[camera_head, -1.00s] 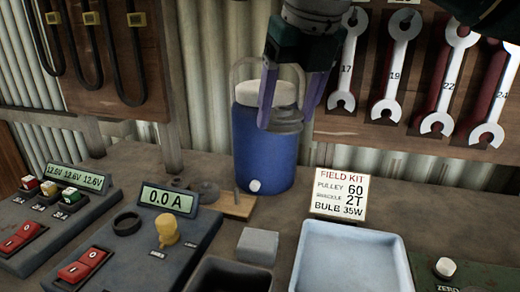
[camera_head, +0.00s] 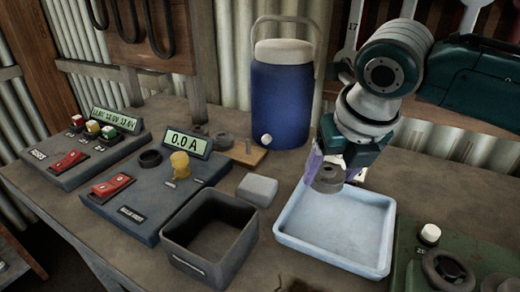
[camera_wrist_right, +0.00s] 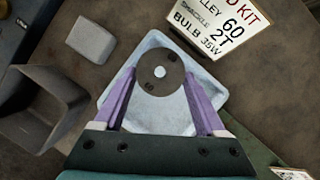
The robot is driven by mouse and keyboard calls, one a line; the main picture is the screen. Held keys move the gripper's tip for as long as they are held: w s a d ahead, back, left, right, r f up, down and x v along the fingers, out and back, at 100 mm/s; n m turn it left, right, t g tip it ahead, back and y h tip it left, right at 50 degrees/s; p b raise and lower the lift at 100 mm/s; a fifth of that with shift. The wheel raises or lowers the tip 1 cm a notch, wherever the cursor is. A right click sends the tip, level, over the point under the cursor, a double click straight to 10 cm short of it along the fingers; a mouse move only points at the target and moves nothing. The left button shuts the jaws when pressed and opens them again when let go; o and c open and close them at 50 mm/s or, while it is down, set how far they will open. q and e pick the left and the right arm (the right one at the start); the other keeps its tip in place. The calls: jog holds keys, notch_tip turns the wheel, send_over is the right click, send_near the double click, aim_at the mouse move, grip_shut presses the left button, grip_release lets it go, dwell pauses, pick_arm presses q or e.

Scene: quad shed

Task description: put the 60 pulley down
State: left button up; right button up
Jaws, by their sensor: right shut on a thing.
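The 60 pulley (camera_head: 329,179) is a dark grey disc with a centre hole. My right gripper (camera_head: 328,170) is shut on it and holds it above the far part of the pale blue tray (camera_head: 290,237). In the right wrist view the pulley (camera_wrist_right: 160,74) sits between the two purple fingers, with the number 60 on its face. The tray (camera_wrist_right: 160,119) lies below it and looks empty. The field kit card (camera_wrist_right: 215,22) reads pulley 60, shackle 2T, bulb 35W; in the head view my right gripper mostly hides it. My left gripper is not in view.
A dark grey bin (camera_head: 207,262) stands left of the tray, with a grey block (camera_head: 257,189) behind it. A blue drink cooler (camera_head: 280,104) stands at the back. A 0.0 A meter box (camera_head: 128,217) is at left. Green equipment (camera_head: 430,250) is right of the tray.

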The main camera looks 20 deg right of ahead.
aim_at(330, 191)
notch_tip(330, 191, down, 5)
jog(key=shift+b, duration=0.5)
jog(key=shift+f, duration=0.15)
jog(key=o, duration=1.2)
jog(key=shift+o, duration=0.2)
